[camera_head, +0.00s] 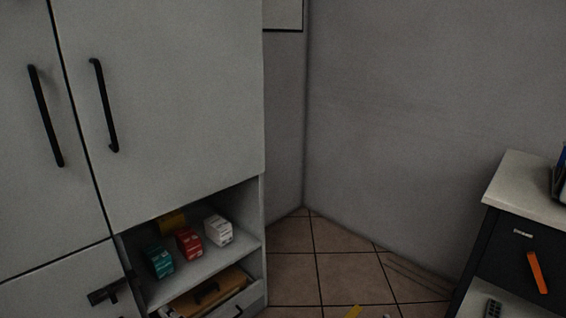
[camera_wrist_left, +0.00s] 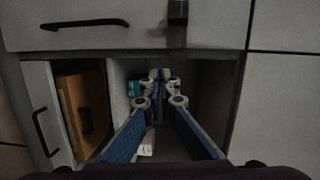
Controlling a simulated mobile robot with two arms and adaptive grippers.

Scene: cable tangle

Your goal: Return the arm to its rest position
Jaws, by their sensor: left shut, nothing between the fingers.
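My left gripper (camera_wrist_left: 158,76) shows in the left wrist view with its two blue-padded fingers drawn together at the tips. It is shut, with nothing held between the fingers. It points toward the open shelf of the white cabinet (camera_head: 185,110); its distance from the shelf is hard to judge. In the head view I cannot make out the left gripper clearly. My right gripper is in neither view.
Teal (camera_head: 159,261), red (camera_head: 189,243) and white (camera_head: 217,230) boxes stand on the cabinet shelf. Below is an open drawer (camera_head: 245,300) holding a brown item. A desk (camera_head: 530,185) stands at right. Tiled floor (camera_head: 310,265) between them looks mostly clear.

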